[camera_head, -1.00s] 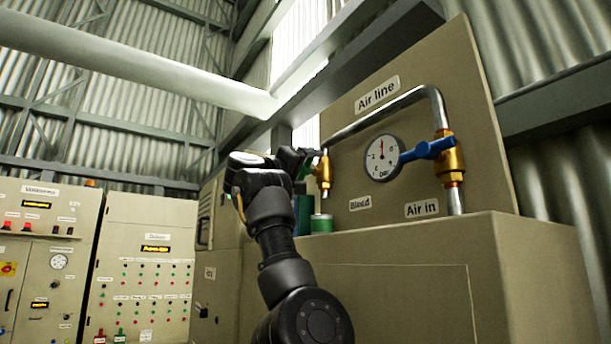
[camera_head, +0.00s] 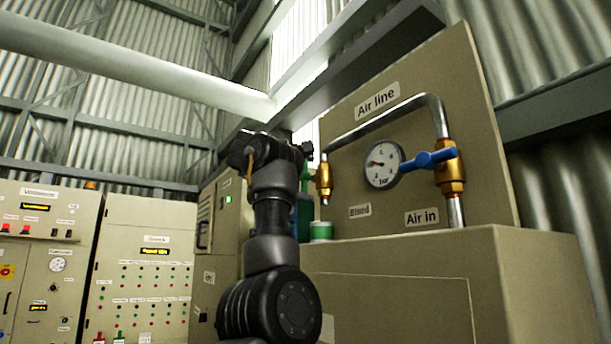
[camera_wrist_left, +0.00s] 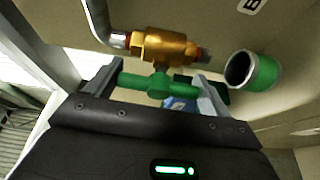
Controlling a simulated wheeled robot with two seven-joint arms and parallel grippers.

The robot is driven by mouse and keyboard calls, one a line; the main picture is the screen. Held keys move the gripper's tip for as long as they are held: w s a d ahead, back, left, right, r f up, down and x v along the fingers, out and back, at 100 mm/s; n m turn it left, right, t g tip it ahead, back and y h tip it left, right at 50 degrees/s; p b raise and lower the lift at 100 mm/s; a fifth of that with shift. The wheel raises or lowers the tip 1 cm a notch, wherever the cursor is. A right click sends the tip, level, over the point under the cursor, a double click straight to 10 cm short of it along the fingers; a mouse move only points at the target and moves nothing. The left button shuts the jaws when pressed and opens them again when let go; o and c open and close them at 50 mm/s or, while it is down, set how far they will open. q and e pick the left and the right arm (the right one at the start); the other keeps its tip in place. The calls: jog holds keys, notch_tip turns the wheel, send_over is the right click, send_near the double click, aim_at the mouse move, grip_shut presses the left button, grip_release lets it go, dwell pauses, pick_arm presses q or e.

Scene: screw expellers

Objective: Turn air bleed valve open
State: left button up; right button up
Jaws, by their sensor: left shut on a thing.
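The air bleed valve has a brass body (camera_head: 324,178) at the left end of the pipe, above the "Bleed" label (camera_head: 359,211). The brass body also shows in the wrist view (camera_wrist_left: 165,46), with its green handle (camera_wrist_left: 160,84) just below it. My left gripper (camera_head: 304,152) is at the valve's left side. In the wrist view its two fingers (camera_wrist_left: 159,72) stand at either end of the green handle, shut on it. The gauge (camera_head: 382,162) has its needle toward the left. My right gripper is not in view.
A brass air-in valve (camera_head: 451,170) with a blue handle (camera_head: 428,159) sits at the right. Control cabinets (camera_head: 150,218) stand at the left.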

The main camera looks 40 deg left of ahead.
pick_arm(q)
jog(key=shift+n, duration=0.3)
dwell(0.4)
jog(key=o, duration=0.9)
jog(key=shift+s, duration=0.1)
jog(key=shift+s+f+b, duration=0.15)
jog(key=shift+s+b, duration=0.1)
jog(key=shift+b, duration=0.15)
jog(key=s+b, duration=0.5)
jog(key=s, duration=0.5)
jog(key=shift+d+r+b, duration=0.2)
jog(key=shift+d+b, duration=0.1)
jog(key=shift+d, duration=0.15)
